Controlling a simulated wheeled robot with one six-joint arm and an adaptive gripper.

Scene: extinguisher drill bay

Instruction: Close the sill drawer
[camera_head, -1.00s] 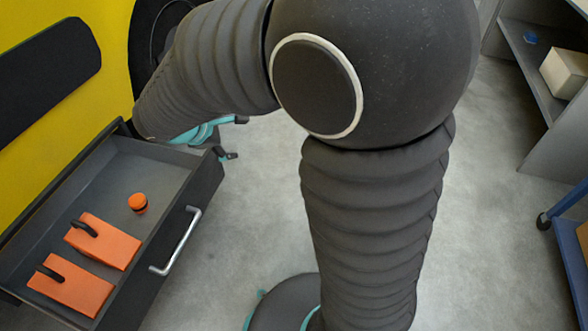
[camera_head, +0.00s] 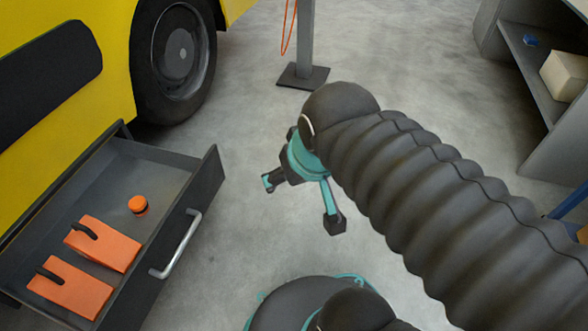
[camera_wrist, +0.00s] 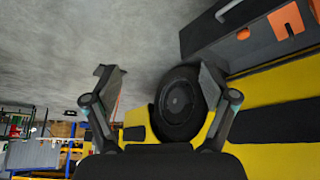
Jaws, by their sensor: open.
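The sill drawer (camera_head: 206,180) stands pulled out from the yellow vehicle side at the left of the head view. Its silver bar handle (camera_head: 180,244) is on the front panel.
The yellow vehicle (camera_head: 50,140) with its dark wheel (camera_head: 174,60) is behind the drawer. A grey post on a base plate (camera_head: 303,75) stands at the top middle. A grey shelf (camera_head: 540,85) with a white box (camera_head: 566,75) is at right. Floor between is clear.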

